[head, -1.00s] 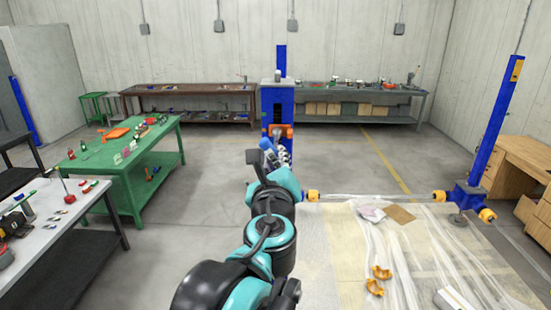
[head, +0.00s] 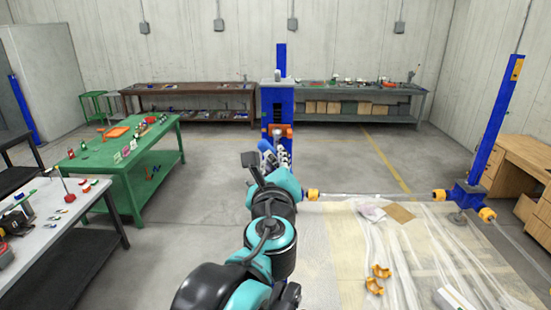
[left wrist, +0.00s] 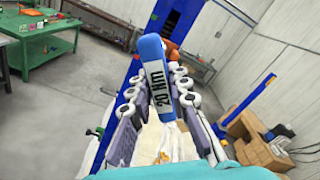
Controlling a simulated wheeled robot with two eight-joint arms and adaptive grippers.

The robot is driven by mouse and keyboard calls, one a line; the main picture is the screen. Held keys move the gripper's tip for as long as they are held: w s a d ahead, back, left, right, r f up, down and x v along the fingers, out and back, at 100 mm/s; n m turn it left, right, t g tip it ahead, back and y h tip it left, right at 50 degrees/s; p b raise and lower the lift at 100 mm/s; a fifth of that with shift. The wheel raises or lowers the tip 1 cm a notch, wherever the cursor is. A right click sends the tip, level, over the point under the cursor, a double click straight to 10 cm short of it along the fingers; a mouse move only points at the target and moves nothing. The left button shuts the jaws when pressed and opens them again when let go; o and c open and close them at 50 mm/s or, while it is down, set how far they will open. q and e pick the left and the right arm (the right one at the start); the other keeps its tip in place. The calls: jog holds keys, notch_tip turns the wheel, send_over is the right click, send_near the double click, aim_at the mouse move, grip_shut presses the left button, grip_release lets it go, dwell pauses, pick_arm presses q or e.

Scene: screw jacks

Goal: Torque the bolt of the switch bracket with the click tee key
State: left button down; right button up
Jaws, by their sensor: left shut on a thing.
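My left gripper (left wrist: 156,112) is shut on the click tee key (left wrist: 154,62), a blue-handled tool with a white label reading "20 Nm". In the head view the left gripper (head: 280,155) is in front of the blue jack column (head: 281,100), with the key's blue part (head: 266,147) at its left side. An orange part (head: 282,130) on the column is just beyond the gripper; whether it belongs to the switch bracket I cannot tell. The bolt and the key's working end are not visible. In the left wrist view the blue column (left wrist: 176,22) stands behind the key. My right gripper is not in view.
A second blue column (head: 497,110) stands at the right, joined by a low bar (head: 375,196). Plastic sheeting (head: 410,250) with orange parts (head: 381,271) covers the floor. A green table (head: 130,150) and a grey table (head: 45,215) are at the left.

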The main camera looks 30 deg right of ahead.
pick_arm(q)
jog(key=shift+s+a, duration=0.35)
jog(key=shift+s, duration=0.3)
